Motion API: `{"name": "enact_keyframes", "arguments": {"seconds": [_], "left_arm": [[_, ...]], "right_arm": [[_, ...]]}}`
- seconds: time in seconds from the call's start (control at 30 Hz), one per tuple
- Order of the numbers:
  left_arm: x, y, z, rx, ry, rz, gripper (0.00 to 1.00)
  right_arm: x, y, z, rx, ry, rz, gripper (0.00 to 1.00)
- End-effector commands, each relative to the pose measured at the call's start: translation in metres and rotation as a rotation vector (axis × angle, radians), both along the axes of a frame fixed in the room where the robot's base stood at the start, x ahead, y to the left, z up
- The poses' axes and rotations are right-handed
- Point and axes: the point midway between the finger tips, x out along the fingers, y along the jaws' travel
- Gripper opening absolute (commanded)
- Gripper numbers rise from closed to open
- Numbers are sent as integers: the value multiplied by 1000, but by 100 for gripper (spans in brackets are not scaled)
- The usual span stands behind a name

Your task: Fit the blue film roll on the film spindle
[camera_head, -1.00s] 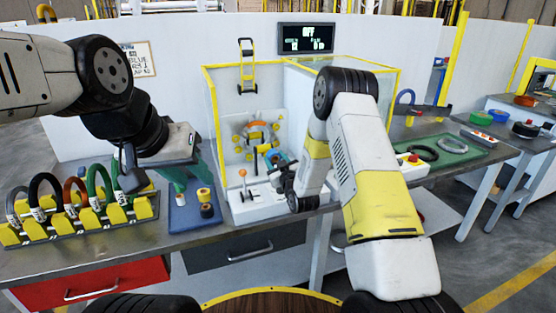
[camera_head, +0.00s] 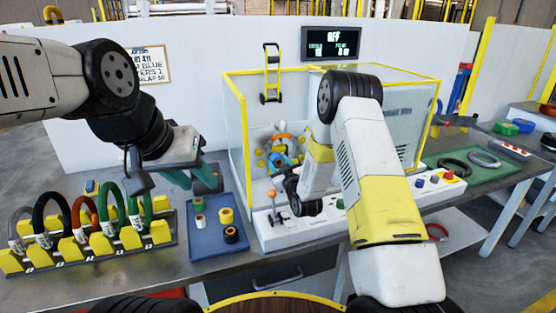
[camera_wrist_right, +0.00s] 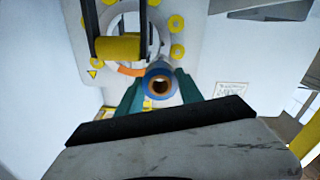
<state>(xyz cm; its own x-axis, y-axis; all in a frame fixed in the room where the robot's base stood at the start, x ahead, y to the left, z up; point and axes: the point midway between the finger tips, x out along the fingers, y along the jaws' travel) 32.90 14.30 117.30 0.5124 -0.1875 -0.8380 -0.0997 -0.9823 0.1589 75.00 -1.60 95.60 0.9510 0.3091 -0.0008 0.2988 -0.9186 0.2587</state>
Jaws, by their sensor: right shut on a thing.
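The blue film roll (camera_wrist_right: 160,84) is a short blue cylinder with a brown-lined hollow core, seen end-on in the right wrist view. My right gripper (camera_wrist_right: 158,92) is shut on it, with a teal finger on either side, inside the clear-walled wrapping machine (camera_head: 232,120). A yellow roller (camera_wrist_right: 118,46) on a dark bracket lies up and left of the roll. I cannot tell which part is the film spindle. In the head view my right arm hides part of the machine's inside. My left gripper (camera_head: 192,180) is open and empty above the blue mat.
The blue mat (camera_head: 205,245) holds several small rolls. A yellow rack (camera_head: 85,252) with several coloured coils stands at the left. A control panel with an orange-knobbed lever (camera_head: 271,195) fronts the machine. A green mat (camera_head: 490,174) with dark and grey rings lies at the right.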

Motion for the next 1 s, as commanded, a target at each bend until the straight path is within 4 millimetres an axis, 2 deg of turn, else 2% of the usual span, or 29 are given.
{"name": "enact_keyframes", "arguments": {"seconds": [0.6, 1.0], "left_arm": [[0, 0, 0, 0, 0, 0, 36], [0, 0, 0, 0, 0, 0, 36]], "right_arm": [[-2, -1, 0, 1, -1, 0, 3], [13, 4, 0, 2, -2, 1, 3]]}}
